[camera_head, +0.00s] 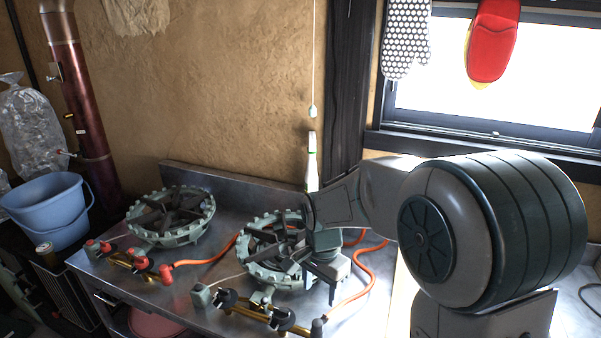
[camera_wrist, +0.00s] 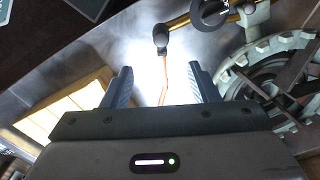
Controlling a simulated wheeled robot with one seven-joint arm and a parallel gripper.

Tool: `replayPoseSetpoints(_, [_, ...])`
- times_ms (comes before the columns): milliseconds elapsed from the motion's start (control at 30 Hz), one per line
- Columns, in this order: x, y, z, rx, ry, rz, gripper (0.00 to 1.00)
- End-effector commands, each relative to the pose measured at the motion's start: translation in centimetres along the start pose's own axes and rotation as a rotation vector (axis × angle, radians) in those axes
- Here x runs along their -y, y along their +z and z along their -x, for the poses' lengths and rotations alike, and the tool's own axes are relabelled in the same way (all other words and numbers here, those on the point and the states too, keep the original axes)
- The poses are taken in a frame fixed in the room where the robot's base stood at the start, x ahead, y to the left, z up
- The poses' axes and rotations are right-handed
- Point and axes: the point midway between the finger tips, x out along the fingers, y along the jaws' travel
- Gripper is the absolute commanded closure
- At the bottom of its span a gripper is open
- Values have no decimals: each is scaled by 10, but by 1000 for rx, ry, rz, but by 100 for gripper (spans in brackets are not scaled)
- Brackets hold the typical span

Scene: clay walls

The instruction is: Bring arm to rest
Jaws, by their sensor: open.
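My arm reaches in from the right of the head view and bends down over the right gas burner (camera_head: 266,268). My gripper (camera_head: 322,282) hangs at the right side of that burner, partly hidden by its own wrist. In the wrist view my gripper (camera_wrist: 160,88) has its two fingers wide apart with nothing between them. Beyond the fingers lies bare, shiny metal counter (camera_wrist: 120,52), and the burner (camera_wrist: 270,75) shows at the right.
A second burner (camera_head: 170,216) stands to the left on the metal counter (camera_head: 195,270). A blue bucket (camera_head: 48,212) is at far left. Oven mitts (camera_head: 493,40) hang by the window.

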Motion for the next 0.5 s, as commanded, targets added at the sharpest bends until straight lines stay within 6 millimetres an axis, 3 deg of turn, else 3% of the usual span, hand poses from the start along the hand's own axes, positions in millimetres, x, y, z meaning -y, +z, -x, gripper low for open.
replayPoseSetpoints(167, [-28, 2, 22, -32, -28, 102, 46])
replayPoseSetpoints(500, [-106, 20, 61, -126, -77, 410, 46])
